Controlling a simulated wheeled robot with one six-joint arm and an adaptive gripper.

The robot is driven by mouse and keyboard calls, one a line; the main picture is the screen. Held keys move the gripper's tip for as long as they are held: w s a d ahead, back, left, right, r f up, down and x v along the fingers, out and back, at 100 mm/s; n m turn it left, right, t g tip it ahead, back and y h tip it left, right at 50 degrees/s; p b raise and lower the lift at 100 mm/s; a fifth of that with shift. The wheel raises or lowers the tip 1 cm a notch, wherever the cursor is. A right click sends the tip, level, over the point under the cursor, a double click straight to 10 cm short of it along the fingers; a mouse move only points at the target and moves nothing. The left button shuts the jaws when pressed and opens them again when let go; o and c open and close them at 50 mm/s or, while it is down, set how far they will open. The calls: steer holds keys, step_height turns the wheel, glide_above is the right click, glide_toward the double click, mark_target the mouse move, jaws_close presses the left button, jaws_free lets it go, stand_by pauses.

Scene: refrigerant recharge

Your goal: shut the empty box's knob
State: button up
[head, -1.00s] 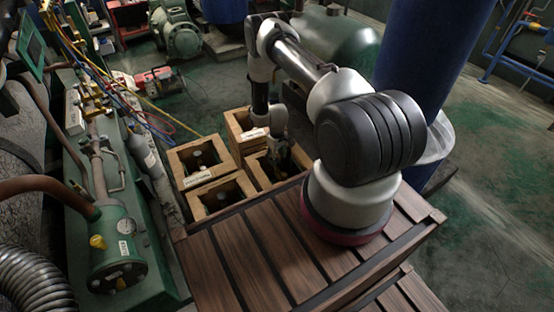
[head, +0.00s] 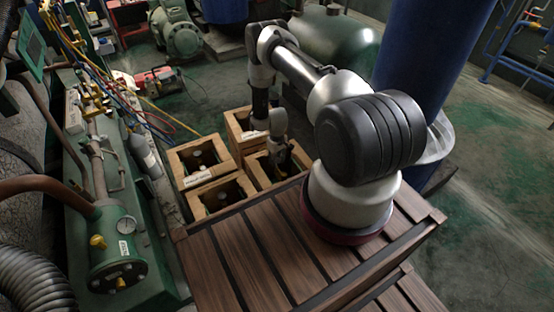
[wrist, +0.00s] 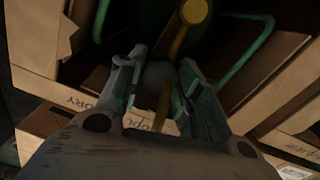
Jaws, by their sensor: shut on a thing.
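Several open wooden boxes stand together beyond the slatted deck in the head view. My gripper (head: 282,158) reaches down into the right-hand box (head: 259,176), and my arm hides much of its inside. In the wrist view the two fingers (wrist: 160,85) are closed around a grey rounded knob (wrist: 158,72). A brass-coloured stem (wrist: 181,42) and a curved green bar (wrist: 250,52) show beyond it. The box wall (wrist: 60,85) carries printed letters, only partly readable. I cannot tell from them which box is the empty one.
The left boxes (head: 188,180) and (head: 208,211) and a rear box (head: 233,131) stand close by. Green machinery with a gauge (head: 127,225) and hoses is at the left. A blue column (head: 425,50) rises at the right. The slatted deck (head: 225,262) is bare in front.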

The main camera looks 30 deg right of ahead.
steer(key=o, duration=1)
step_height(320, 180, up, 12)
stand_by(0.5)
